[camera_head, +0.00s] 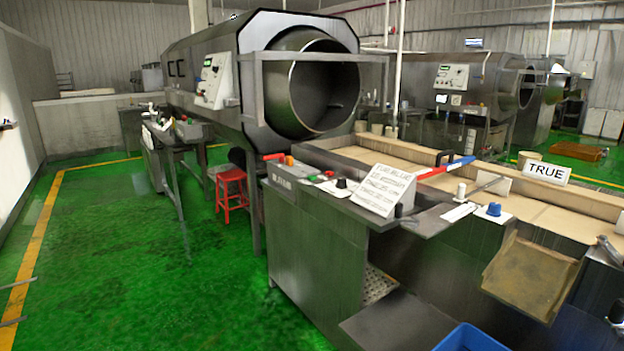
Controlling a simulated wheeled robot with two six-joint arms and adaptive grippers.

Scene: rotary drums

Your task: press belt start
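A metal control console (310,225) stands at the middle, with a sloped top. On it are a red handle (274,156), an orange button (289,160), a red button (329,173) and a black knob (341,184). No label for belt start is readable. A white sign (384,190) with blurred writing stands on its right part. Two thin grey pieces (16,302) at the left edge look like the spread fingertips of my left gripper, far from the console and empty. A grey piece (609,249) at the right edge may be part of my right gripper; its state is unclear.
A big rotary drum (312,88) stands behind the console. A trough (420,157) runs to the right, with a red and blue bar (445,168), a blue knob (494,210) and a TRUE sign (547,173). A blue bin (470,338) is at the front. Green floor (130,260) is clear at left.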

